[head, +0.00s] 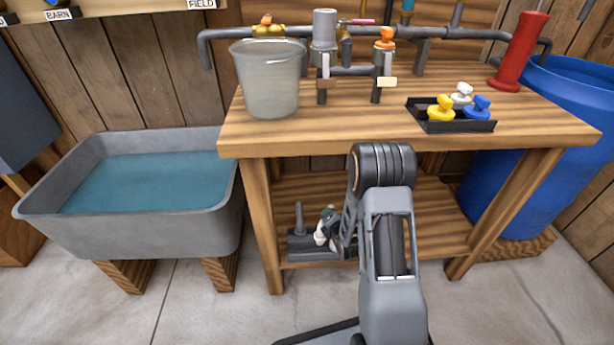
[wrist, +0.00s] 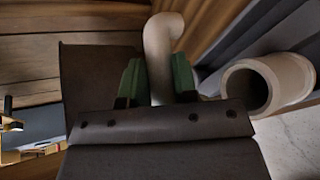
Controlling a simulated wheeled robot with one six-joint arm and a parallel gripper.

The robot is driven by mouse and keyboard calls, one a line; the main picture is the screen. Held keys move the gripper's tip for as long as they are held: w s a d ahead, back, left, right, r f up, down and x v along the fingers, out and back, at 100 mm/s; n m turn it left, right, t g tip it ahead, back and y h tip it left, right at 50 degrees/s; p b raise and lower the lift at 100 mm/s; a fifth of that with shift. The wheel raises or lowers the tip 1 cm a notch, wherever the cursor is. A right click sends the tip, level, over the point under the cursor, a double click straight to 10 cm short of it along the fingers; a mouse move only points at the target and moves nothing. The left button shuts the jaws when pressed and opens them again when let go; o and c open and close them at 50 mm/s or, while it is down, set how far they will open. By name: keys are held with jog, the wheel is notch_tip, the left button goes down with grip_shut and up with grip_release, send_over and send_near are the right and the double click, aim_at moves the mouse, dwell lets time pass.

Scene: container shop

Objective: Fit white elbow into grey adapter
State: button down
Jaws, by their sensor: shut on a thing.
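My gripper (wrist: 160,82) is shut on the white elbow (wrist: 160,45), which stands between its green fingers in the wrist view with its bent end upward. In the head view my gripper (head: 328,218) is low, in front of the bench's lower shelf, and the white elbow (head: 319,238) shows small beside it. A grey upright collar (head: 324,28) on the bench-top pipework may be the grey adapter; I cannot tell for sure. A pale open-ended tube (wrist: 265,85) lies to the right of the elbow in the wrist view, apart from it. I cannot identify it.
A grey stand with a post (head: 299,218) is on the lower shelf, just left of my gripper. The bench top (head: 350,135) holds a bucket (head: 268,80), a black tray (head: 455,125) of coloured knobs and a red cylinder (head: 520,50). A water trough (head: 130,195) stands left, a blue barrel (head: 570,95) right.

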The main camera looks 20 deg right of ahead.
jog(key=w+y, duration=0.1)
jog(key=w+r+n+y, duration=0.1)
jog(key=w, duration=0.1)
jog(key=w+d+r+n, duration=0.1)
jog(key=shift+w+y, duration=0.25)
jog(key=shift+y, duration=0.15)
jog(key=shift+w+d+r+n+g+y, duration=0.25)
jog(key=shift+w+d+n+y, duration=0.35)
jog(key=shift+d, duration=0.2)
jog(key=shift+w+d+r+n+g+y, duration=0.2)
jog(key=shift+w+d+n+g+y, duration=0.15)
jog(key=shift+d+n+y, duration=0.35)
jog(key=shift+w+d+r+n+g+y, duration=0.2)
jog(key=shift+w+d+n+y, duration=0.3)
jog(key=shift+d, duration=0.4)
notch_tip(320, 180, down, 10)
jog(key=b, duration=0.4)
jog(key=shift+r+b, duration=0.2)
jog(key=shift+b, duration=0.15)
jog(key=shift+f, duration=0.1)
jog(key=c, duration=0.9)
grip_release()
jog(key=shift+f, duration=0.1)
